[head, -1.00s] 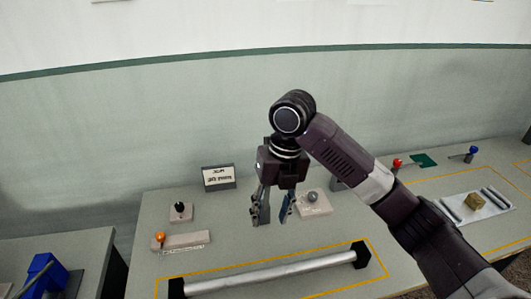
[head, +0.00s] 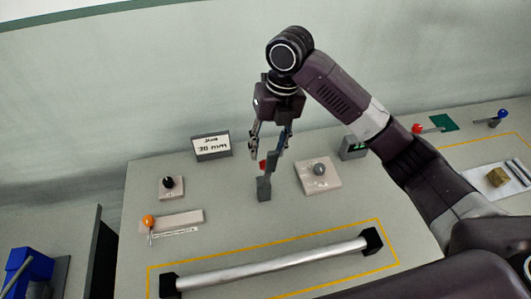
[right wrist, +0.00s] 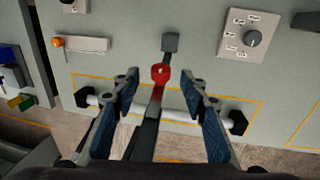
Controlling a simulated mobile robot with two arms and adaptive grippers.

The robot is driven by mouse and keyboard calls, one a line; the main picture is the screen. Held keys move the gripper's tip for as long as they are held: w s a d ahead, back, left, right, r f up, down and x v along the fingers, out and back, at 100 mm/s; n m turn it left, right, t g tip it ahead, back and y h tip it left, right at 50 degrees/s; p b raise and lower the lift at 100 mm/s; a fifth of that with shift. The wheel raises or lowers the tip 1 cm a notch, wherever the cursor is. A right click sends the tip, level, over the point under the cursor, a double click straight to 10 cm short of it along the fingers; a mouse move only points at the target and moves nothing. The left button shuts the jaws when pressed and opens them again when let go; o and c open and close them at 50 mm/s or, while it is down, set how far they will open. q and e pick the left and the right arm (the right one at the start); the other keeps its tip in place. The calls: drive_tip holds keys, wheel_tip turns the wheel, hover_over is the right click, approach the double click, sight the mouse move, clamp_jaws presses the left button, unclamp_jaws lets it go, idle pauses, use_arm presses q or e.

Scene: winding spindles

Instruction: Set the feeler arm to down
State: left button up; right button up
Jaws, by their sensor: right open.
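The feeler arm (right wrist: 147,132) looks like a dark bar with a red ring (right wrist: 159,74), rising from a small grey block (right wrist: 170,42) on the table. In the head view the block (head: 264,188) stands in mid-table, with the red part (head: 263,166) just above it and the bar tilted up. My right gripper (head: 270,148) is above and behind the block, pointing down. In the right wrist view its fingers (right wrist: 168,90) are open, with the bar between them, apparently apart from both. Part of the bar is hidden by a finger in the head view. My left gripper is out of view.
A silver roller (head: 272,264) in black end blocks lies in front.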

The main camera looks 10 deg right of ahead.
drive_tip(key=shift+w+a+f+p, duration=0.15)
drive_tip(key=shift+f+p, duration=0.1)
drive_tip(key=shift+f, duration=0.85)
drive_tip(key=shift+s+a+f+p, duration=0.1)
drive_tip(key=shift+f+p, duration=0.1)
drive_tip(key=shift+f, duration=0.9)
drive_tip(key=shift+w, duration=0.1)
clamp_jaws()
